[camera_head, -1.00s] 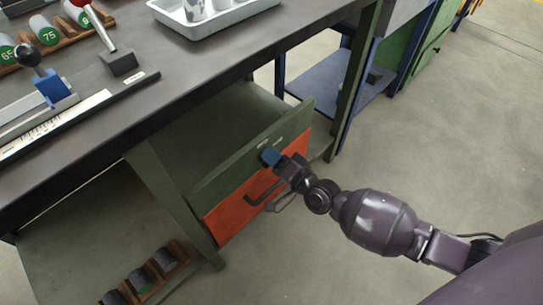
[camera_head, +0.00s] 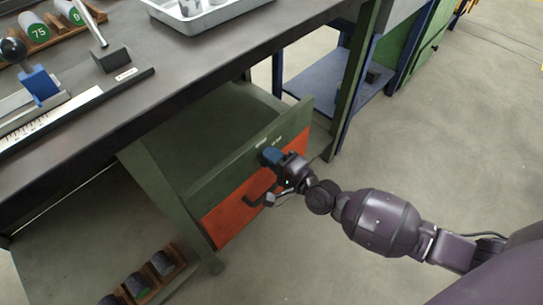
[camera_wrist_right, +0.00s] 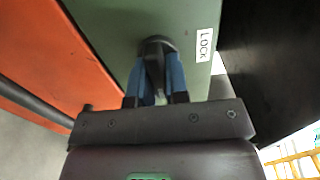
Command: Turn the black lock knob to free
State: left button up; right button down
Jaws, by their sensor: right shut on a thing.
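The black lock knob (camera_wrist_right: 157,44) sits on the green front panel (camera_wrist_right: 115,25) beside a white label reading LOCK (camera_wrist_right: 204,45). My right gripper (camera_wrist_right: 155,80) has its blue fingers shut on the knob, and the fingers hide part of it. In the head view my right gripper (camera_head: 272,156) is at the upper part of the green panel (camera_head: 225,165), above the orange drawer front (camera_head: 235,212). The knob itself is hidden there behind the fingers. My left gripper is not in view.
A dark bar handle (camera_head: 258,190) is on the orange front, just below my right wrist. The bench top (camera_head: 150,105) overhangs at left, with a blue clamp (camera_head: 40,85) and a pale tray (camera_head: 225,12). Open floor (camera_head: 440,140) lies to the right.

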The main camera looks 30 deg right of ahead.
jog(key=shift+s+f, duration=0.1)
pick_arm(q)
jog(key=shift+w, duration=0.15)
pick_arm(e)
jog(key=c, duration=1.1)
grip_release()
pick_arm(q)
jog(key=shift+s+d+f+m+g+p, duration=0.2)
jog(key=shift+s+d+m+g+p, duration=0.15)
jog(key=shift+p, duration=0.6)
pick_arm(e)
jog(key=v, duration=1)
jog(key=shift+s+d, duration=0.15)
jog(key=shift+s, duration=0.2)
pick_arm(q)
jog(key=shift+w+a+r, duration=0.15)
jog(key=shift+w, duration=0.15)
